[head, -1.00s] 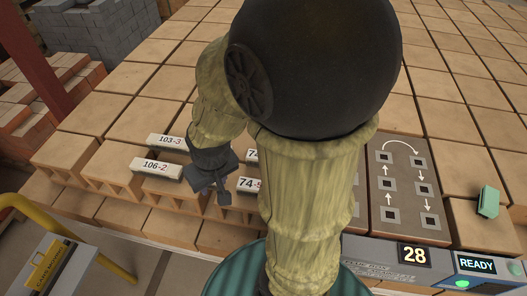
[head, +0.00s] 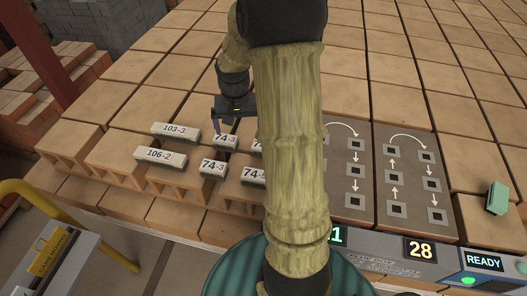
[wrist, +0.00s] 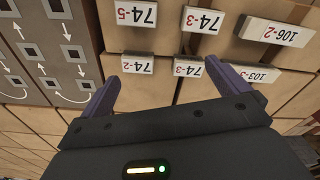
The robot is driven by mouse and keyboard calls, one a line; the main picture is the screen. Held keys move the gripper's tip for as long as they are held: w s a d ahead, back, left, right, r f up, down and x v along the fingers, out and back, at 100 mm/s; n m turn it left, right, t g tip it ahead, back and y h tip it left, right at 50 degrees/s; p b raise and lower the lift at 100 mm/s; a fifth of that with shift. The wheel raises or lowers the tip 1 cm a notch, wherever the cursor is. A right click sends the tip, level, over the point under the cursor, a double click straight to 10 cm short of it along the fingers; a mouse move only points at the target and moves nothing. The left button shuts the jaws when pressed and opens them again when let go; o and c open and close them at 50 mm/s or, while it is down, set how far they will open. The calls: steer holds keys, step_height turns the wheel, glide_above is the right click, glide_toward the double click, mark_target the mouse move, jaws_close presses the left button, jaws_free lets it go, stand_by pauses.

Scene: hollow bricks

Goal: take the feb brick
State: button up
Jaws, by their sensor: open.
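No label reads "feb"; the small white-faced bricks carry numbers. In the head view I see 103-3 (head: 175,131), 106-2 (head: 160,155), a back 74-3 (head: 225,142), a front 74-3 (head: 213,169) and 74-5 (head: 253,175). A brick marked 74-2 shows in the wrist view (wrist: 137,65); in the head view my arm mostly hides it. My gripper (head: 236,122) is open and empty, behind the back row. In the wrist view its fingers (wrist: 162,72) flank 74-2 and the back 74-3 (wrist: 189,69).
The small bricks lie on large hollow tan blocks (head: 110,150). Grey panels with arrows and square sockets (head: 408,180) lie at right, above a console showing 28 and READY (head: 484,261). A green object (head: 497,198) sits far right, a yellow rail (head: 60,215) at left.

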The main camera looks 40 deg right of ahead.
steer(key=w+d+f+m, duration=0.2)
steer(key=d+f+m, duration=0.1)
steer(key=d, duration=0.8)
steer(key=shift+w+f+m+g+b, duration=0.2)
steer(key=shift+w+m+g+b, duration=0.1)
steer(key=shift+w, duration=0.05)
step_height(320, 180, down, 12)
steer(key=p, duration=0.3)
steer(key=shift+f, duration=0.1)
steer(key=shift+w+f+p, duration=0.1)
steer(key=shift+f+p, duration=1.35)
steer(key=shift+f, duration=1.15)
